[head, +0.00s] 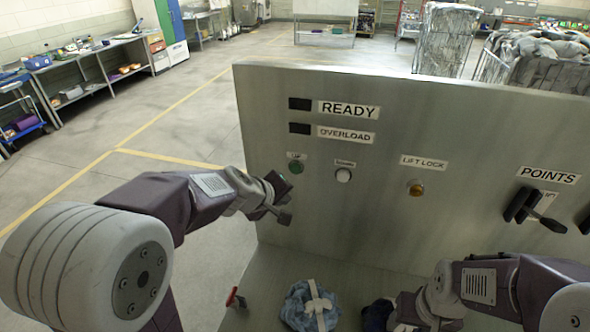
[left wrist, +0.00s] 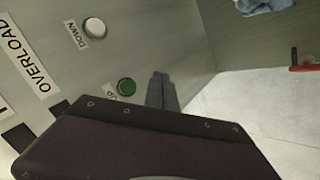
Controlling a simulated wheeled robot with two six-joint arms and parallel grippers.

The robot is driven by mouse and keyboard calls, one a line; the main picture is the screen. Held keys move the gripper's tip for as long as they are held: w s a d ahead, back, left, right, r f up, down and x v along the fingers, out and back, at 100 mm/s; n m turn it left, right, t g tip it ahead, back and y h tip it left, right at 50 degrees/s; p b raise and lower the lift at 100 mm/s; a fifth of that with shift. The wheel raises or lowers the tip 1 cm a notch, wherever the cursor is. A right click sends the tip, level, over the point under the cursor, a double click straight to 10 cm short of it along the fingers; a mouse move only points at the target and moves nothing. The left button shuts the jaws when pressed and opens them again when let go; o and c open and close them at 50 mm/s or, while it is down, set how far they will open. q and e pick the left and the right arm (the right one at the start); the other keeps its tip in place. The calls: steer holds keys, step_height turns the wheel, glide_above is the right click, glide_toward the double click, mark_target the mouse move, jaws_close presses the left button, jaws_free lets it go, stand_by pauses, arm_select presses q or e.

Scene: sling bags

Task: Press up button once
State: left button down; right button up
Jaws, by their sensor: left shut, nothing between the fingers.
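The green up button (head: 296,167) is on the grey metal panel (head: 400,120), under a small label. In the left wrist view the green button (left wrist: 126,87) shows beside its "UP" label, just left of the fingertips. My left gripper (head: 287,205) is shut and empty, in front of the panel, below and slightly left of the green button in the head view. In the left wrist view its closed fingers (left wrist: 161,90) point toward the panel; I cannot tell any contact. My right arm shows at the lower right, but its fingers are not clear.
A white down button (head: 343,174) sits right of the green one, with a yellow lift lock button (head: 415,188) and black points lever (head: 538,213) farther right. A blue bundle (head: 309,305) and a red-handled lever (head: 236,299) are on the lower surface.

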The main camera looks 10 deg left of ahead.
mark_target(296, 168)
arm_select(q)
steer(key=w+p, duration=0.2)
steer(key=w, duration=0.6)
steer(key=shift+w+a+p, duration=0.3)
steer(key=shift+w+a, duration=0.05)
arm_select(e)
steer(key=r, duration=0.2)
steer(key=shift+a+r, duration=0.4)
arm_select(q)
steer(key=shift+d, duration=0.2)
arm_select(e)
steer(key=shift+d, duration=0.15)
arm_select(q)
steer(key=shift+a, duration=0.1)
stand_by(0.6)
steer(key=shift+w, duration=0.4)
arm_select(e)
steer(key=shift+r, duration=0.1)
